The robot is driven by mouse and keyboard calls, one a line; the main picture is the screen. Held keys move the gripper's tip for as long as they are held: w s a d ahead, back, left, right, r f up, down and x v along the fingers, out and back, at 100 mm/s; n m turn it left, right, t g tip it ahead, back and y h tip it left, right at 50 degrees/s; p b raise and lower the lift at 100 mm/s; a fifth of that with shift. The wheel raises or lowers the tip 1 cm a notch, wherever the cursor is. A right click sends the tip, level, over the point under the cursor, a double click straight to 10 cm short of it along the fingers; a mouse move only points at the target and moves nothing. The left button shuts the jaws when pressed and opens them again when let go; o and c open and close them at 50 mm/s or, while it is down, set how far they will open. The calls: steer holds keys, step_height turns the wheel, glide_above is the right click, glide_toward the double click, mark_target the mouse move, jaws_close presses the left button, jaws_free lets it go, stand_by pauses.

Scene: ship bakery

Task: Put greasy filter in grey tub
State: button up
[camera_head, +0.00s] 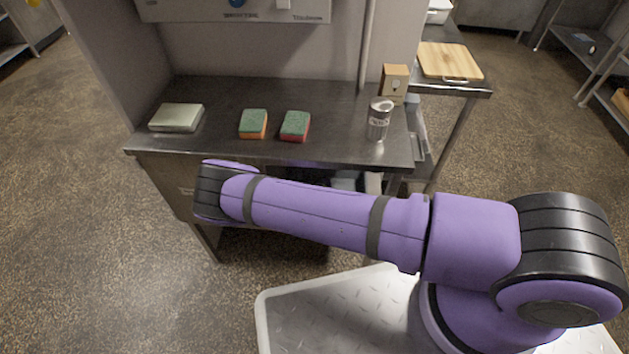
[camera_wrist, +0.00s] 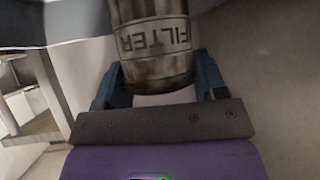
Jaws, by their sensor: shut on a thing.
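The greasy filter (camera_wrist: 155,40) is a brown-stained metal cylinder with the word FILTER upside down in the wrist view. My gripper (camera_wrist: 158,82) is shut on it, with one blue finger on each side. The filter's far end runs out of the top of the wrist view. In the head view my gripper and the filter are hidden behind my arm and the counter's front edge. I cannot clearly make out the grey tub; a small greyish shape (camera_head: 345,181) shows under the counter, partly hidden by my arm.
On the steel counter (camera_head: 330,98) are a pale green block (camera_head: 176,118), two green-topped sponges (camera_head: 254,123) (camera_head: 295,126), a labelled metal canister (camera_head: 379,119) and a cardboard box (camera_head: 394,83). A side table at right holds a wooden board (camera_head: 449,61). Open floor lies at left.

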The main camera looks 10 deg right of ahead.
steer(key=shift+f, duration=0.4)
steer(key=o, duration=1.4)
steer(key=shift+r, duration=0.1)
steer(key=shift+r, duration=0.25)
steer(key=v, duration=1.2)
steer(key=shift+r, duration=0.35)
